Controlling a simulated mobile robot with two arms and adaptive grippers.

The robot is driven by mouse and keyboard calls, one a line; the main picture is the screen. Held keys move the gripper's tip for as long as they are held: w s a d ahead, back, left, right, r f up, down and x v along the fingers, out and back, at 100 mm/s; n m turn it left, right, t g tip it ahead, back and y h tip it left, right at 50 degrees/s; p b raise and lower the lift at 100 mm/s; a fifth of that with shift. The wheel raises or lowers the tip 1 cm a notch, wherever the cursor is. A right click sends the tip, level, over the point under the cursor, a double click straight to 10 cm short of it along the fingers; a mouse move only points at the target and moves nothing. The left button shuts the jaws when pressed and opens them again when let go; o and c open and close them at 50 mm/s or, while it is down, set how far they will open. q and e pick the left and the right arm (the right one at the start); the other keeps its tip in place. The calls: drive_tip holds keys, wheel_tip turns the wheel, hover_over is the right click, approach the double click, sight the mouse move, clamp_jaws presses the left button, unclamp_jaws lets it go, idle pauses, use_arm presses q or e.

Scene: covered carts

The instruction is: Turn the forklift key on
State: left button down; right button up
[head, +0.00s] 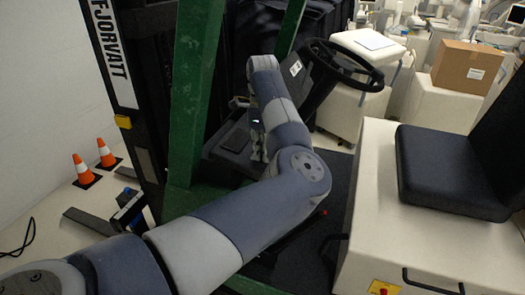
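The forklift (195,95) fills the middle of the head view, with green posts, a dark dash and a cream body. Its steering wheel (345,62) is black and sits right of my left wrist. My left arm reaches across the cab, and its gripper (257,146) points down beside the dark dash panel (236,137). The gripper is small and dark here; I cannot tell whether its fingers are open or touch anything. I cannot make out the key; it may be hidden behind the gripper or arm. My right gripper is not in view.
A green post stands close left of my gripper. The black seat (450,170) is on the cream body at right. Orange cones (83,170) stand on the floor at left. A cardboard box (467,68) and covered carts (432,108) are behind.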

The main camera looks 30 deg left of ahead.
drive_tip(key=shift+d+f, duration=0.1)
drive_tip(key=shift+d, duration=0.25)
use_arm(q)
drive_tip(key=shift+m, duration=0.3)
drive_tip(key=shift+b, duration=0.3)
drive_tip(key=shift+w+m+g+b, duration=0.1)
drive_tip(key=shift+m+g+b, duration=0.35)
drive_tip(key=shift+m, duration=0.75)
drive_tip(key=m, duration=0.2)
drive_tip(key=shift+r+m+b, duration=0.1)
drive_tip(key=shift+m+b, duration=0.2)
drive_tip(key=shift+b, duration=0.1)
drive_tip(key=m+g, duration=0.1)
drive_tip(key=m, duration=0.3)
drive_tip(key=shift+w+r+m, duration=0.1)
drive_tip(key=shift+m, duration=0.3)
drive_tip(key=shift+m+y, duration=0.3)
drive_tip(key=shift+m, duration=0.3)
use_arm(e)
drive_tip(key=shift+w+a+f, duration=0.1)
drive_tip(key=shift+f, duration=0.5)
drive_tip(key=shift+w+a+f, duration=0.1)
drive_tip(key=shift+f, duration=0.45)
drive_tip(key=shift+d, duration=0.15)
